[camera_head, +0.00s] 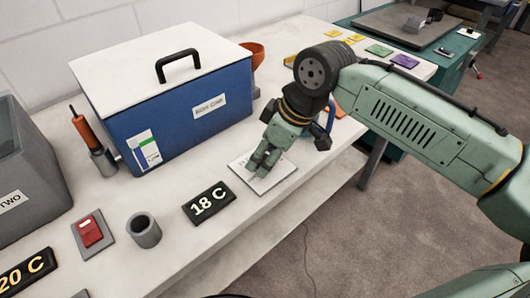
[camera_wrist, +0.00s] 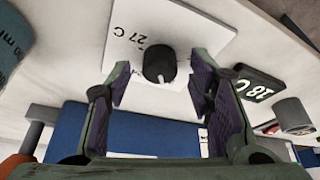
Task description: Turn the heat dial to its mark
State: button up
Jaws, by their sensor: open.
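The heat dial (camera_wrist: 159,62) is a black round knob on a white plate (camera_wrist: 205,38) printed "27 C". In the wrist view it stands between and just beyond the fingertips of my gripper (camera_wrist: 161,88), which is open with a gap on both sides of the knob. A small light mark shows at the knob's lower edge; I cannot tell how it lines up with the plate's mark. In the head view my gripper (camera_head: 262,166) points down over the white plate (camera_head: 285,178), and its fingers hide the dial.
A blue cooler box (camera_head: 190,118) with a white lid stands behind left of the plate. An "18 C" block (camera_head: 208,203), a grey cup (camera_head: 144,231) and a red switch (camera_head: 90,233) sit to the left. Coloured tiles (camera_head: 379,50) lie at the back right.

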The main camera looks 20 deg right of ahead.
jog(key=shift+f, duration=0.2)
grip_shut()
jog(key=shift+a, duration=0.1)
dwell(0.5)
jog(key=shift+m, duration=0.5)
grip_release()
